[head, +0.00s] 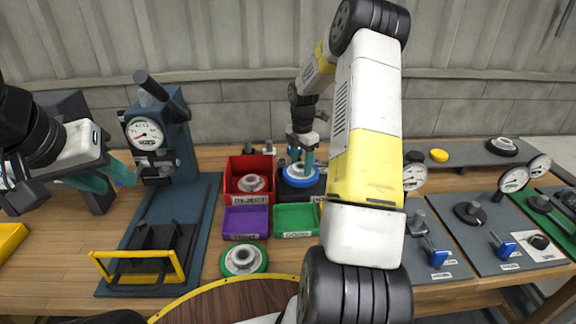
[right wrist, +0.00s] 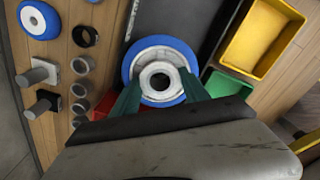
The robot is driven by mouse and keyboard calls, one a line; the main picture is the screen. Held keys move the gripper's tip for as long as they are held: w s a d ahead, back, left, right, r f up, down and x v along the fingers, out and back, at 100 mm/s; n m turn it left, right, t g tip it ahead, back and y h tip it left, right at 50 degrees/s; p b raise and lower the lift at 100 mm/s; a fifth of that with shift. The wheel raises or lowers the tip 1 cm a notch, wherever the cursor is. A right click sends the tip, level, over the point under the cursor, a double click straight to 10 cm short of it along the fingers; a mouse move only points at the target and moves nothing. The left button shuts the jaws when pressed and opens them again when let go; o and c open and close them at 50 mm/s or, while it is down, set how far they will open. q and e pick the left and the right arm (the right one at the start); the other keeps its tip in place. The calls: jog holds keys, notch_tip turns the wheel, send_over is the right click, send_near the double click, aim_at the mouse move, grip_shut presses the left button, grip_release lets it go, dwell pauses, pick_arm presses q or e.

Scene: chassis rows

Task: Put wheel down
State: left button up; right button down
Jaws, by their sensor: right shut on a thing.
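A blue wheel with a white hub (right wrist: 160,47) is held between the green fingers of my right gripper (right wrist: 160,96). In the head view the blue wheel (head: 300,180) sits low under my right gripper (head: 304,160), over a dark block (head: 297,195) at the back middle of the bench. I cannot tell whether the wheel touches the dark surface. My left gripper (head: 105,178) is empty, its teal fingers apart, left of the dark gauge press (head: 168,115).
A green wheel (head: 243,262) lies in front. Another blue wheel (right wrist: 38,18) and several small cylinders lie left in the right wrist view.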

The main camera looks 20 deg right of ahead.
aim_at(301, 175)
jog(key=shift+f, duration=2.35)
jog(key=shift+f, duration=0.1)
jog(key=c, duration=0.6)
grip_release()
jog(key=shift+o, duration=0.2)
